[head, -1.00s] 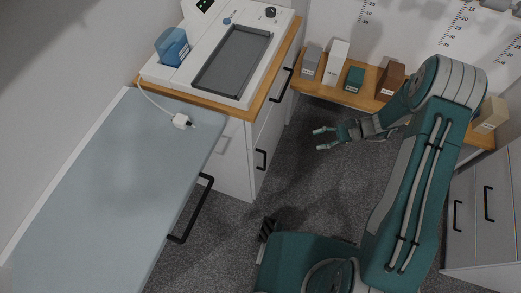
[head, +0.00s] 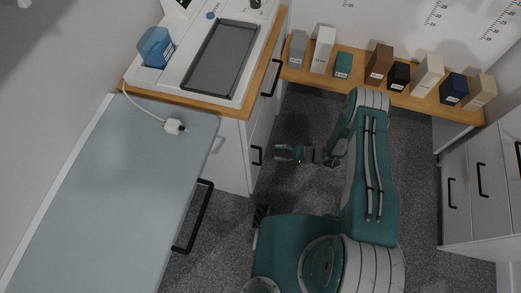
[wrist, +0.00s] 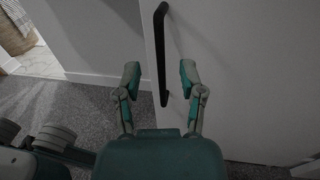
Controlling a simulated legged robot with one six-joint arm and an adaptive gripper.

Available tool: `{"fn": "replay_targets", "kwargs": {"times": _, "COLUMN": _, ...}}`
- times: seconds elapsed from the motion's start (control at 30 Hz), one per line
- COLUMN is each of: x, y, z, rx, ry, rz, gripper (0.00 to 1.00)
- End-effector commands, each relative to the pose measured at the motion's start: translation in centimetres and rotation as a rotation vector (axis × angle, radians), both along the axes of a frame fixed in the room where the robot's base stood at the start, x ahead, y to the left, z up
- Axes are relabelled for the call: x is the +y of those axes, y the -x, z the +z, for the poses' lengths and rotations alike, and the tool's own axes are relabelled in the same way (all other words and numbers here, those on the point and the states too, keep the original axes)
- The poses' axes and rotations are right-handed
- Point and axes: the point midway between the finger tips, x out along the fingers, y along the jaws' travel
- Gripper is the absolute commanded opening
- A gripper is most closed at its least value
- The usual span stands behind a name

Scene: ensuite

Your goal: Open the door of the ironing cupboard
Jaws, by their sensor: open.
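A pale door panel (wrist: 235,65) with a long black upright bar handle (wrist: 162,55) fills the right of the wrist view. The door looks shut. My gripper (wrist: 159,82) is open, with one finger on each side of the handle in the picture; contact is not visible. In the head view my gripper (head: 288,153) is low above the carpet, pointing left. A grey-blue-topped cupboard (head: 110,190) at left has a large black handle (head: 196,215). The white cabinet (head: 236,150) beyond it has a smaller handle (head: 257,156). No label shows which is the ironing cupboard.
A white charger (head: 174,126) with a cable lies on the grey-blue top. A wooden shelf (head: 300,78) with several boxes runs along the back wall. White drawers (head: 470,195) stand at right. Carpet (head: 290,115) is clear around my gripper. A basket (wrist: 14,28) stands far left in the wrist view.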

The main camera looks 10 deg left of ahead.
Motion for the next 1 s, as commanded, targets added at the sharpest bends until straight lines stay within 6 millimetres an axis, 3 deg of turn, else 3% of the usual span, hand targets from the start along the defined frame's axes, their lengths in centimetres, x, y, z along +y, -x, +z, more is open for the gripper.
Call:
{"fn": "replay_targets", "kwargs": {"times": 0.3, "x": 5.5, "y": 0.7, "z": 0.0, "rx": -0.001, "ry": 0.001, "rz": 0.005, "gripper": 0.51}}
{"fn": "replay_targets", "kwargs": {"times": 0.73, "x": 6.7, "y": 0.8, "z": 0.1, "rx": -0.001, "ry": 0.0, "rz": 0.001, "gripper": 0.51}}
{"fn": "replay_targets", "kwargs": {"times": 0.77, "x": 6.7, "y": 0.8, "z": 0.1, "rx": -0.001, "ry": 0.0, "rz": 0.001, "gripper": 0.42}}
{"fn": "replay_targets", "kwargs": {"times": 0.8, "x": 6.7, "y": 0.8, "z": 0.0, "rx": -0.001, "ry": 0.001, "rz": 0.001, "gripper": 0.24}}
{"fn": "replay_targets", "kwargs": {"times": 0.87, "x": 6.7, "y": 0.8, "z": 0.0, "rx": -0.001, "ry": 0.001, "rz": 0.001, "gripper": 0.0}}
{"fn": "replay_targets", "kwargs": {"times": 1.0, "x": 6.7, "y": 0.8, "z": 0.0, "rx": -0.002, "ry": 0.001, "rz": 0.001, "gripper": 0.0}}
